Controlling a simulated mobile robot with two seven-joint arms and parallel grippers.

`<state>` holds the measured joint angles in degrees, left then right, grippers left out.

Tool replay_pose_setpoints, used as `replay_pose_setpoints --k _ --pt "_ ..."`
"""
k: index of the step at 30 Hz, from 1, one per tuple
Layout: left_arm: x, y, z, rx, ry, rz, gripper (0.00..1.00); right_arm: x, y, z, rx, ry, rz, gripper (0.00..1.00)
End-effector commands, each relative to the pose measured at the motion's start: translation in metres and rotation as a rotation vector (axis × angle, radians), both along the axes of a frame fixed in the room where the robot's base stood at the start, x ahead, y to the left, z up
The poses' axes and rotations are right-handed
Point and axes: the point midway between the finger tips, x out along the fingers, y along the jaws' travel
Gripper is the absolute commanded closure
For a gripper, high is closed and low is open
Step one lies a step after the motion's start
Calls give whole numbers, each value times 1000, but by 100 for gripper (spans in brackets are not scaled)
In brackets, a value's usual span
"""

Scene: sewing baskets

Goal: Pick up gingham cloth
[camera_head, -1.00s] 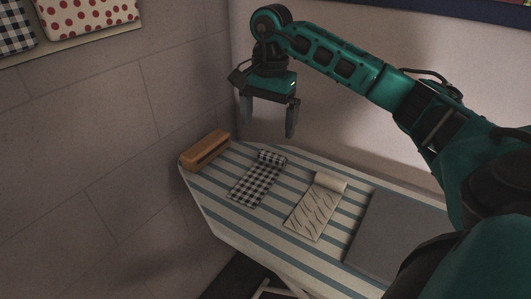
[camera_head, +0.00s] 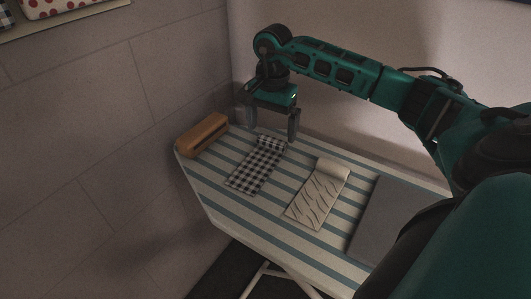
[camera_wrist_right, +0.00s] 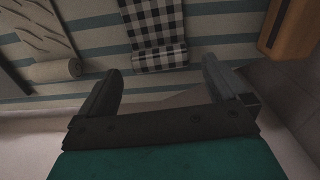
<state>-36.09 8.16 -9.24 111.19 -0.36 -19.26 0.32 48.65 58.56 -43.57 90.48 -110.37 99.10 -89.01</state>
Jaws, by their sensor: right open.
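The black and white gingham cloth (camera_head: 258,165) lies on the striped ironing board (camera_head: 225,207), partly unrolled, with its rolled end at the back. In the right wrist view the cloth (camera_wrist_right: 154,25) shows ahead of the fingers, its roll lying closest to them. My right gripper (camera_head: 270,125) is open and empty above the back edge of the board, near the rolled end. In the wrist view the open fingers (camera_wrist_right: 160,85) stand to either side of the roll's width, and nothing is between them. My left gripper is not in view.
A wooden block (camera_head: 201,135) sits at the board's left end. A cream patterned cloth (camera_head: 319,193) lies right of the gingham, and a grey flat panel (camera_head: 385,220) lies further right. Walls stand close at the left and back.

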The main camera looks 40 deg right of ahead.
Motion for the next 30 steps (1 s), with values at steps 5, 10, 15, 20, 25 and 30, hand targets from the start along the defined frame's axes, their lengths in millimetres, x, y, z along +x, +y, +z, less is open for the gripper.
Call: replay_pose_setpoints --k 5,10,15,20,25,30 --pt "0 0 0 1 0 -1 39 0 -4 -28 1 4 -1 0" --pt "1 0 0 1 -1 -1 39 0 -4 -37 0 0 -1 0" --pt "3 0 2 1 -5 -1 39 1 -4 -37 0 0 -1 0" --pt "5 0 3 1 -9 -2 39 1 -4 -37 0 0 -1 14" --pt "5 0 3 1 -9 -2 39 1 -4 -36 0 0 -1 31" --pt "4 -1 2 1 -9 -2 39 1 -4 -36 0 0 -1 47"
